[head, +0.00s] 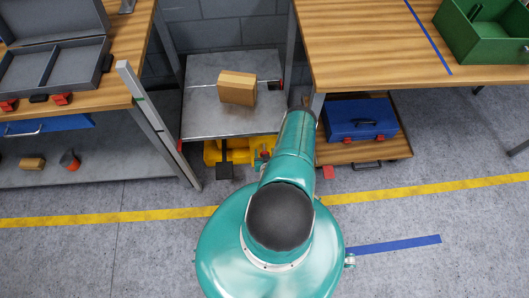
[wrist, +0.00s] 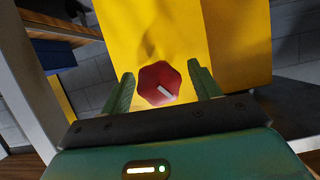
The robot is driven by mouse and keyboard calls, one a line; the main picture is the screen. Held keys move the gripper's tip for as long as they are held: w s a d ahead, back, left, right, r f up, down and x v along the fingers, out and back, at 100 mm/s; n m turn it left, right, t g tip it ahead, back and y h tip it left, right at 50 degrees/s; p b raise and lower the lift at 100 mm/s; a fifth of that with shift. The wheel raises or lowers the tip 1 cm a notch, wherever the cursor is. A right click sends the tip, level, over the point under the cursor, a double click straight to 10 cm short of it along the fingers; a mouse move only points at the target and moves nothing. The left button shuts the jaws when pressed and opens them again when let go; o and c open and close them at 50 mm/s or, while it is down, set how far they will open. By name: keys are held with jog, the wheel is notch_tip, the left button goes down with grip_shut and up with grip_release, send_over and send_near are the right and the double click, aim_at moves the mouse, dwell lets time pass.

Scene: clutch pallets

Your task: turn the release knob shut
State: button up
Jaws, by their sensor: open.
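The release knob (wrist: 158,84) is red and faceted, with a pale pointer mark on its face, and sits in front of a yellow housing (wrist: 235,40) in the wrist view. My gripper (wrist: 160,85) is open, with one green finger on each side of the knob. Gaps show between the knob and both fingers, so they look apart from it. In the head view the yellow body (head: 235,150) shows under a grey metal platform (head: 215,115).
A cardboard box (head: 237,88) sits on the platform. Wooden benches stand left (head: 130,45) and right (head: 350,45), with a grey upright post (head: 157,125) close on the left. A blue case (head: 360,119) lies on a low wooden board (head: 340,153) at right. The floor in front is clear.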

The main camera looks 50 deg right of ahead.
jog(key=c, duration=1)
jog(key=m+t+y, duration=0.1)
jog(key=m, duration=0.1)
jog(key=shift+m, duration=0.3)
jog(key=shift+m+t+y, duration=0.5)
jog(key=shift+m+t, duration=0.5)
jog(key=shift+m, duration=0.1)
jog(key=o, duration=1)
